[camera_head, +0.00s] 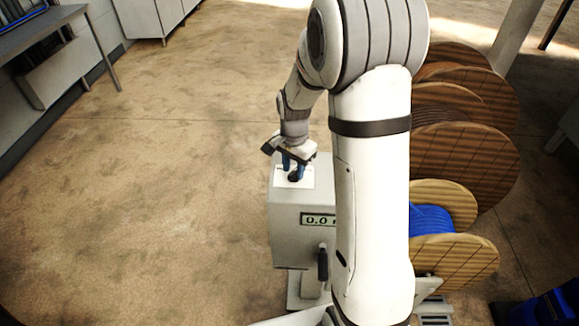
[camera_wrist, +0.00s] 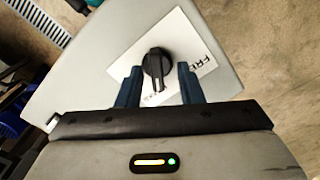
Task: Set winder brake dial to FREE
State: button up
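The winder brake dial (camera_wrist: 155,63) is a black knob on a white label plate on top of a grey machine housing (camera_head: 298,230). In the wrist view its narrow grip points toward my gripper, and lettering beginning "FR" (camera_wrist: 203,63) shows to its right. The rest of the lettering is partly hidden by a finger. My gripper (camera_wrist: 160,82) is open, its two blue fingers on either side of the dial's lower part, with gaps visible between them and the knob. In the head view my gripper (camera_head: 293,163) is over the label plate, pointing down.
A display reading 0.0 (camera_head: 318,219) is on the housing's front, with a black handle (camera_head: 323,264) below it. Wooden cable reels (camera_head: 465,160) stand to the right, one with blue cable (camera_head: 430,219). The floor on the left is clear up to a bench (camera_head: 40,35).

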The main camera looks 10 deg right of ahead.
jog(key=shift+c, duration=0.4)
jog(key=c, duration=0.6)
jog(key=shift+a+r, duration=0.1)
grip_shut()
jog(key=shift+w+n+b, duration=0.1)
jog(key=shift+n+b, duration=0.6)
jog(key=shift+n, duration=0.5)
jog(key=n+b, duration=0.1)
jog(key=n, duration=0.3)
jog(key=shift+n+b, duration=0.3)
jog(key=shift+b, duration=0.1)
jog(key=n+b, duration=0.1)
jog(key=n, duration=0.2)
jog(key=shift+n, duration=0.3)
jog(key=shift+n+b, duration=0.45)
jog(key=shift+n, duration=1.15)
jog(key=shift+r, duration=0.1)
